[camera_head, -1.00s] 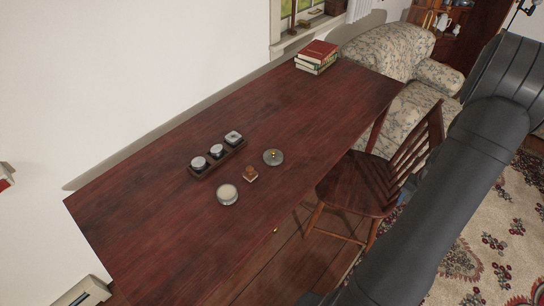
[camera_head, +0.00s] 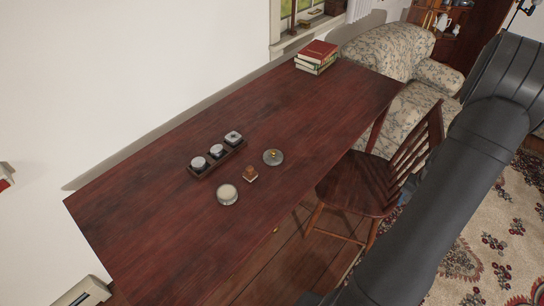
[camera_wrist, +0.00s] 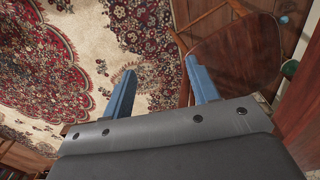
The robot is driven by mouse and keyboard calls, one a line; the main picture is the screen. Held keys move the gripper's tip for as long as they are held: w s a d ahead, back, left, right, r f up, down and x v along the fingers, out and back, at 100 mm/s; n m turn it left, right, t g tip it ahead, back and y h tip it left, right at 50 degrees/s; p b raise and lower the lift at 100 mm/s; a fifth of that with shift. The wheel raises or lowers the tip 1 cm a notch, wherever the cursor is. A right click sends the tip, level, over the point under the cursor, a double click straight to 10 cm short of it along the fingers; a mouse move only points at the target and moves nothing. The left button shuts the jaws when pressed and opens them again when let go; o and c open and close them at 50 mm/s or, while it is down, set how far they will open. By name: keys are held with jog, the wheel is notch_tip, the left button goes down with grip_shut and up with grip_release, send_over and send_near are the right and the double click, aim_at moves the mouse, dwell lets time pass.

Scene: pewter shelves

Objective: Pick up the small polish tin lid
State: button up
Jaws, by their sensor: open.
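A small round grey metal lid (camera_head: 273,157) with a brass-coloured knob lies flat on the dark red wooden table (camera_head: 330,105) in the head view. A round open tin (camera_head: 227,194) with a pale filling stands to its lower left. My gripper (camera_wrist: 160,85) shows in the wrist view as two blue fingers, spread wide with nothing between them. It hangs over the patterned rug and the chair, away from the tabletop.
A small brown block-like object (camera_head: 250,174) sits between lid and tin. Books (camera_head: 316,57) are stacked at the far end. A wooden chair (camera_head: 372,183) stands at the table's right side. The table's near left is clear.

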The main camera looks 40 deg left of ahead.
jog(key=shift+c, duration=0.2)
jog(key=m+g+y, duration=0.2)
jog(key=m+y, duration=1.1)
jog(key=m, duration=0.3)
send_near(276, 153)
jog(key=a+f, duration=0.1)
jog(key=a, duration=0.2)
jog(key=shift+s+f+g, duration=0.3)
jog(key=shift+s+f, duration=0.1)
jog(key=shift+w+x, duration=0.2)
jog(key=shift+x, duration=2.85)
jog(key=shift+a+r, duration=0.1)
jog(key=shift+r, duration=0.05)
grip_shut()
